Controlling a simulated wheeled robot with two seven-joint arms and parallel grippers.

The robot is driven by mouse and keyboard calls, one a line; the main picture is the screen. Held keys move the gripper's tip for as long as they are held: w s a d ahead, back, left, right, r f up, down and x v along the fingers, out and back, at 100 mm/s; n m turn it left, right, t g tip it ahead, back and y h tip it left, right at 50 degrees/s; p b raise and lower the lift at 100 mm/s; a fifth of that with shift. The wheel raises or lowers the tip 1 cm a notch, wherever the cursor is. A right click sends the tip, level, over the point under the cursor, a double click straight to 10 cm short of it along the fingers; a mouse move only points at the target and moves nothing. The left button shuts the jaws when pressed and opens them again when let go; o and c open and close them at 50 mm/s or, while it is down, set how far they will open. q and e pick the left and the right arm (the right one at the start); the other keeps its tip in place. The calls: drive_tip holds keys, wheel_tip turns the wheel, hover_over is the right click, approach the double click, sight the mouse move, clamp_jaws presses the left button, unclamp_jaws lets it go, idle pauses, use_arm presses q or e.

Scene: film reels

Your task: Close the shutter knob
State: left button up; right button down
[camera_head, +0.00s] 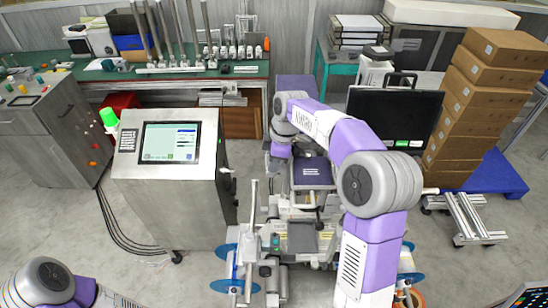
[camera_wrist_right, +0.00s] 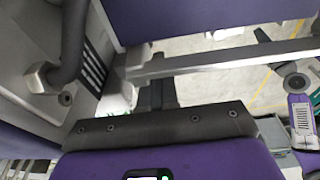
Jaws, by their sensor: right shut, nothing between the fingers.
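No part is clearly the shutter knob. In the right wrist view, a dark curved lever (camera_wrist_right: 72,45) with a grey angular fitting (camera_wrist_right: 39,79) sits against a grey panel at the left; I cannot tell whether it is the knob. The machine with dark purple casing (camera_head: 312,173) stands at the centre of the head view. My right gripper (camera_head: 281,150) is shut and empty, reaching down at the machine's back left; its fingertips are hard to make out, and contact cannot be told. My left arm shows only at the bottom left corner; its gripper is out of frame.
A grey console (camera_head: 175,205) with a screen and green lamp stands left of the machine. A black monitor (camera_head: 395,122) and stacked cardboard boxes (camera_head: 478,115) are to the right. A green-topped bench (camera_head: 110,74) runs along the back. Open floor lies between console and machine.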

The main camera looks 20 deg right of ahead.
wheel_tip(320, 180, up, 14)
drive_tip(key=s+d+p, duration=0.1)
drive_tip(key=d+p, duration=0.1)
drive_tip(key=p, duration=0.1)
drive_tip(key=shift+s+d+f, duration=0.15)
drive_tip(key=shift+d+f, duration=0.05)
